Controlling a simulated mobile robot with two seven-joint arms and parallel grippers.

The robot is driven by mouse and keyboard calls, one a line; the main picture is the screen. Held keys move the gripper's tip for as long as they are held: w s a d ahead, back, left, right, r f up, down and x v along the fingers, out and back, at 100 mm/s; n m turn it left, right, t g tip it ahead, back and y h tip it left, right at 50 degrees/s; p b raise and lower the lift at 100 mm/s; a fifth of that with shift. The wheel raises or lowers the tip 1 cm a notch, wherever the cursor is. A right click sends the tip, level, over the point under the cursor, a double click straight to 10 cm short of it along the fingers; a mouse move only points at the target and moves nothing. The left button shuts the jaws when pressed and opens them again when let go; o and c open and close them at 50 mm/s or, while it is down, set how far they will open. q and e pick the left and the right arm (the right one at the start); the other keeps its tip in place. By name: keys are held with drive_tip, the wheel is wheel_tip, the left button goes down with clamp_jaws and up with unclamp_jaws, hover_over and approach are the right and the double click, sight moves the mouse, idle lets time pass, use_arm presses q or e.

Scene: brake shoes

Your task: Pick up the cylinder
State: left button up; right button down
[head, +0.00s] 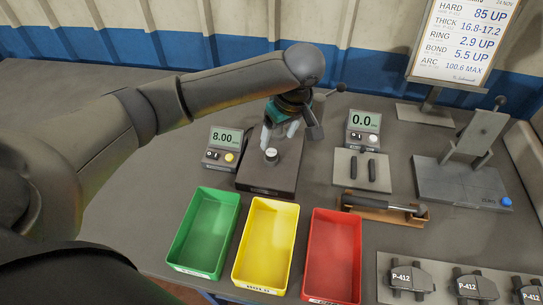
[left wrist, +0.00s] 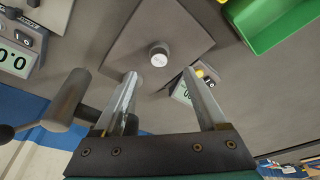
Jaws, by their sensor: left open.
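A small pale metal cylinder (head: 271,155) stands upright on a dark square plate (head: 262,188) behind the trays. It also shows in the left wrist view (left wrist: 158,56), just beyond the fingertips and between their lines. My left gripper (head: 279,133) is open and empty, reaching down over the plate close to the cylinder. In the left wrist view its two fingers (left wrist: 159,75) are spread apart, with a clear gap to the cylinder. My right gripper is not in view.
Green (head: 172,262), yellow (head: 239,276) and red (head: 307,285) trays stand in front. A display reading 8.00 (head: 222,148) is left of the plate; another reading 0.0 (head: 362,128) is at right. A dark rod lies in a brown cradle (head: 350,206).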

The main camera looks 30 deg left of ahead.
sight(271, 152)
use_arm(q)
drive_tip(key=x, duration=0.3)
drive_tip(key=shift+f, duration=0.1)
drive_tip(key=x, duration=0.1)
drive_tip(key=b+x, duration=0.1)
drive_tip(key=x, duration=0.1)
drive_tip(key=b+x, duration=0.1)
drive_tip(key=x, duration=0.1)
drive_tip(key=shift+w+a, duration=0.25)
drive_tip(key=shift+a, duration=0.1)
drive_tip(key=shift+c, duration=0.4)
clamp_jaws()
